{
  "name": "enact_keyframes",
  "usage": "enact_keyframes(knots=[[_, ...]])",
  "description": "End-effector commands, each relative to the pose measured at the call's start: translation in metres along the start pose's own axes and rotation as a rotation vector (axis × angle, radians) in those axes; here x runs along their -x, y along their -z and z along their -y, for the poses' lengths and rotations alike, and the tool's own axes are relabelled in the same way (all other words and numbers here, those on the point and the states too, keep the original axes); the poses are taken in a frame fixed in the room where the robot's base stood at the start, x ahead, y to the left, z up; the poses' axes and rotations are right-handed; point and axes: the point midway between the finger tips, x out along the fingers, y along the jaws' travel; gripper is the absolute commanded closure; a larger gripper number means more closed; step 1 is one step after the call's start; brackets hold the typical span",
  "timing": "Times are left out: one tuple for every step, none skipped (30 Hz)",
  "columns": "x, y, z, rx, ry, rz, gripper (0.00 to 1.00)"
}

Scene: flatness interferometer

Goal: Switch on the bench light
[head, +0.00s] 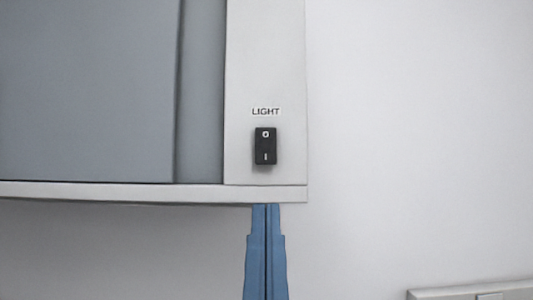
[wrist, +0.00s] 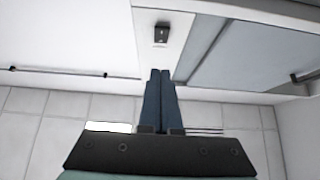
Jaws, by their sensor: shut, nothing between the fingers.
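The light switch (head: 265,146) is a black rocker with a "O" mark above and a "I" mark below. It sits on a pale panel (head: 240,80) under a "LIGHT" label (head: 266,112). It also shows in the wrist view (wrist: 162,33), where the panel appears upside down. My gripper (head: 266,207) has blue fingers, shut and empty, pointing up just below the panel's lower edge and below the switch. In the wrist view the closed fingertips (wrist: 160,72) point toward the switch with a gap between. Which way the rocker is tilted is hard to tell.
A grey cabinet front (head: 90,90) fills the left of the head view, with a pale lower ledge (head: 120,193). The wall to the right is bare. A pale trunking (head: 470,293) is at the lower right.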

Motion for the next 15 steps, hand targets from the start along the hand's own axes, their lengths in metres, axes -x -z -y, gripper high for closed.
enact_keyframes(knots=[[-0.008, 0.004, 0.000, 0.000, -0.001, 0.006, 1.00], [-0.010, 0.004, 0.000, 0.000, -0.001, 0.006, 1.00], [-0.012, 0.004, 0.000, -0.001, -0.001, 0.006, 1.00], [-0.014, 0.004, 0.000, -0.001, -0.001, 0.005, 1.00], [-0.016, 0.004, 0.000, -0.001, -0.001, 0.006, 1.00], [-0.022, 0.004, 0.000, 0.001, -0.001, 0.002, 1.00], [-0.030, 0.004, 0.000, 0.001, 0.000, 0.001, 1.00], [-0.037, 0.005, 0.000, 0.002, 0.000, 0.001, 1.00], [-0.046, 0.005, 0.000, 0.003, 0.000, 0.000, 1.00], [-0.052, 0.005, 0.000, 0.002, 0.000, -0.001, 1.00], [-0.059, 0.004, 0.000, 0.001, 0.000, 0.001, 1.00], [-0.068, 0.005, 0.000, 0.001, 0.000, 0.001, 1.00], [-0.074, 0.005, 0.000, 0.001, 0.000, 0.000, 1.00], [-0.081, 0.005, 0.000, 0.002, 0.000, 0.000, 1.00], [-0.089, 0.004, 0.000, 0.002, 0.000, 0.001, 1.00]])
